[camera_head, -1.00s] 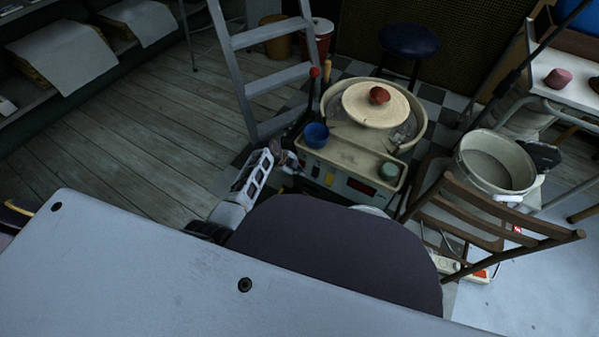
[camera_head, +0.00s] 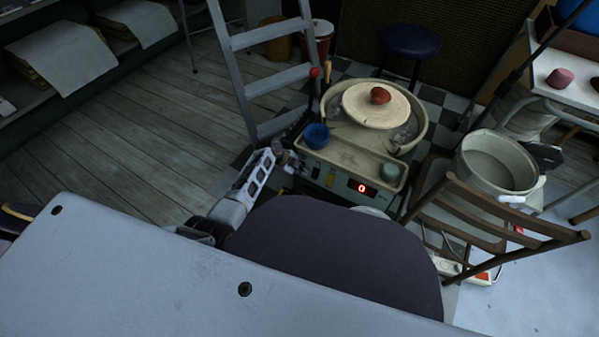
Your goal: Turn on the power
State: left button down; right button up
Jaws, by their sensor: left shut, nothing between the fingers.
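The pottery wheel (camera_head: 350,155) stands on the floor beyond my body, with a lump of red clay (camera_head: 380,95) on its round wheel head (camera_head: 362,108). Its front panel has a display (camera_head: 362,188) lit with a red digit that looks like 0. A yellow switch or label (camera_head: 330,178) sits left of the display. My left gripper (camera_head: 284,160) is at the left end of the front panel, shut and empty, close to or touching it; I cannot tell which. The panel part behind the gripper is hidden. My right gripper is not in view.
A blue bowl (camera_head: 316,136) and a green-grey cup (camera_head: 390,172) sit on the wheel's front ledge. A step ladder (camera_head: 262,85) stands at left, a wooden chair (camera_head: 500,220) and a large pot (camera_head: 497,163) at right. The wooden floor (camera_head: 140,150) at left is clear.

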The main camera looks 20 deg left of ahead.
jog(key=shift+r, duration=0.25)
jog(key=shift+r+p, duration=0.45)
jog(key=shift+p, duration=0.25)
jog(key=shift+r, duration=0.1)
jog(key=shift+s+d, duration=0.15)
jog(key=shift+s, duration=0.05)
dwell(0.4)
